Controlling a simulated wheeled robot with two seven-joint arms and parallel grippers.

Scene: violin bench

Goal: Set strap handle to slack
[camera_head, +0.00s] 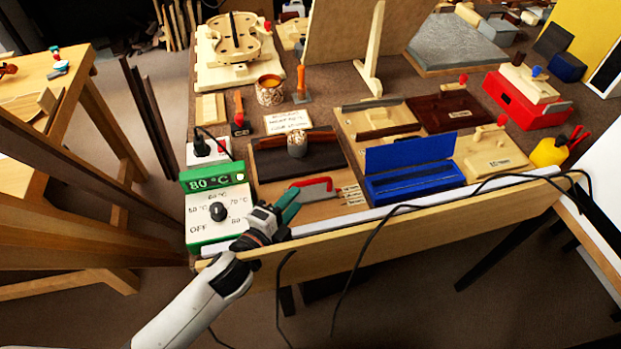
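A red curved handle (315,184), which I take for the strap handle, lies over a light wooden board near the bench's front edge. Small labels (351,194) with print too small to read stand at its right end. My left gripper (290,203) has teal fingers that look parted, just in front of the handle's left end. I see nothing held between them; whether a finger touches the handle I cannot tell. My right gripper is not in view.
A green control box (217,211) with a dial and "80 °C" display stands left of the gripper. A blue open case (414,184) is to the right. A dark tray (297,160) with a small pot lies behind. Black cables hang over the front edge.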

